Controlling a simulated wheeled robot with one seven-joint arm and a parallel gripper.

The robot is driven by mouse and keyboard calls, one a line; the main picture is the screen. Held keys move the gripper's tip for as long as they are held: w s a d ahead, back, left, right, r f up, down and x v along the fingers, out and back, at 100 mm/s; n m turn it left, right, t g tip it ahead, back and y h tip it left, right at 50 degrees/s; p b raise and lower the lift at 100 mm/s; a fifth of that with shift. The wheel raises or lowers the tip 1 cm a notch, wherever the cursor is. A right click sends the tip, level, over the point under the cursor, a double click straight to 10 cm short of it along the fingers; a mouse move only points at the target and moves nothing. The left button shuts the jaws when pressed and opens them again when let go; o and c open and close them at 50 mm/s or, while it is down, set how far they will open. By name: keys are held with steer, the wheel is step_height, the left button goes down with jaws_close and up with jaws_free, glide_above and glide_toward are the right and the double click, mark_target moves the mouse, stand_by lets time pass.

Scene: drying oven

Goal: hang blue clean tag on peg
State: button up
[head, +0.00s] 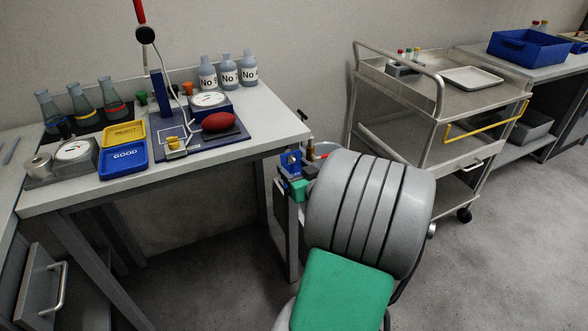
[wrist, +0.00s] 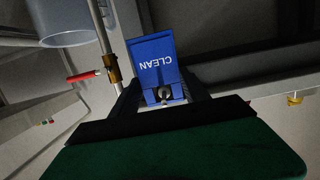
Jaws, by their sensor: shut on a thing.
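The blue tag (wrist: 156,62) fills the space between the fingertips of my gripper (wrist: 164,94) in the wrist view. Its white word CLEAN reads upside down there, and a dark round spot shows near its lower edge. My gripper is shut on the tag. In the head view the tag (head: 291,162) is small and held up beyond the right end of the white table, just left of my grey arm. My gripper is largely hidden behind my arm there. I cannot make out the peg for certain in either view.
A metal rod (wrist: 104,38) with a brass-coloured clamp and a red-tipped piece (wrist: 82,77) stands close left of the tag. The white table (head: 262,128) carries flasks, bottles, trays and scales. A steel trolley (head: 425,120) stands at right.

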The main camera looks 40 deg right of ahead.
steer(key=o, duration=1.4)
steer(key=v, duration=0.8)
steer(key=w+a+r+n+g+y+p, duration=0.25)
steer(key=a+p, duration=0.35)
steer(key=a, duration=0.3)
steer(key=w+a+r+n+g+y+p, duration=0.2)
steer(key=a+r+g+y+p, duration=0.15)
steer(key=a+p, duration=0.45)
steer(key=s+a+r+g+p, duration=0.2)
steer(key=s+a+r, duration=0.1)
steer(key=a, duration=0.1)
steer(key=s+a+r+m+g+h+p, duration=0.1)
steer(key=s+a+r+g+p, duration=0.1)
steer(key=a+r+p, duration=0.1)
steer(key=s+a+r+g+p, duration=0.1)
steer(key=s+a+r+p, duration=0.1)
steer(key=a+r, duration=0.3)
steer(key=shift+s+a+r+g+h+p, duration=0.1)
steer(key=shift+s+a+g+h+p, duration=0.1)
steer(key=shift+s, duration=0.25)
steer(key=shift+s+a+g+h+p, duration=0.15)
steer(key=shift+s+g+h+p, duration=0.05)
steer(key=shift+s, duration=0.25)
